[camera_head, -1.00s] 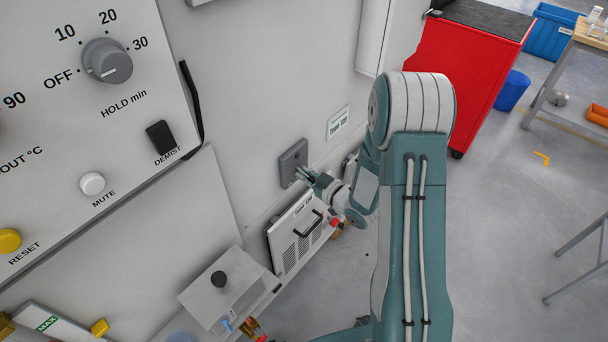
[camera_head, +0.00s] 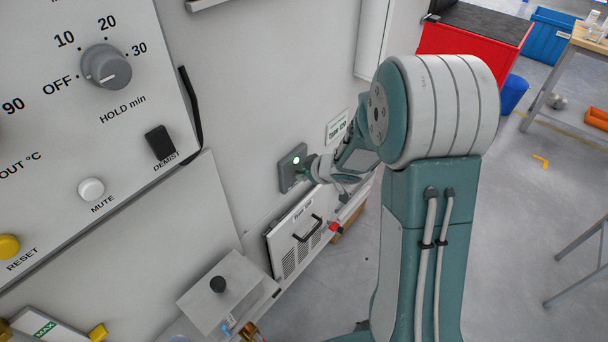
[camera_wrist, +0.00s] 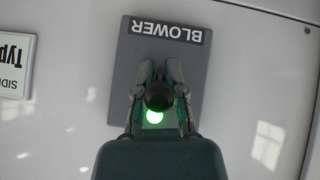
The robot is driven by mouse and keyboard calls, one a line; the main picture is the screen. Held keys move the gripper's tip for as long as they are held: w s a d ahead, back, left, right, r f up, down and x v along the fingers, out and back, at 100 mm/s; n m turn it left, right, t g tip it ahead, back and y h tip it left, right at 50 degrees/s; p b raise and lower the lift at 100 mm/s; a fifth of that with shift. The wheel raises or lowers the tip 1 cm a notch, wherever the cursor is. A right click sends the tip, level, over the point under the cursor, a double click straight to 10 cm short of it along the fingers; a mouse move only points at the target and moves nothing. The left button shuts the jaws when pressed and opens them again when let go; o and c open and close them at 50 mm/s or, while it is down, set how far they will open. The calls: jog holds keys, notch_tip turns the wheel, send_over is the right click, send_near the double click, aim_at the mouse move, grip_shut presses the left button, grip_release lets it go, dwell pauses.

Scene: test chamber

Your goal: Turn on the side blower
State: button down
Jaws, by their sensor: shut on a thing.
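The blower switch panel is a grey plate (camera_head: 285,177) on the white wall. In the wrist view the plate (camera_wrist: 195,60) carries a label reading BLOWER, upside down. A green lamp (camera_wrist: 154,118) on it is lit, and its glow also shows in the head view (camera_head: 296,160). My gripper (camera_wrist: 160,82) is at the plate, its two fingers on either side of a dark round switch knob (camera_wrist: 159,96), shut on it. In the head view my gripper (camera_head: 306,173) reaches the plate from the right; the knob is hidden there.
A vented white panel with a black handle (camera_head: 307,228) is below the plate. A control panel with a HOLD min dial (camera_head: 106,67) and DEMIST switch (camera_head: 160,142) is at left. A red cabinet (camera_head: 466,55) stands behind my arm. Open floor lies at right.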

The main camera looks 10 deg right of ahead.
jog(key=shift+w+r+g, duration=0.1)
jog(key=shift+r+g, duration=0.15)
jog(key=shift+g, duration=0.05)
dwell(0.6)
jog(key=c, duration=0.7)
grip_release()
jog(key=shift+a, duration=0.1)
jog(key=v, duration=1.2)
jog(key=shift+a, duration=0.2)
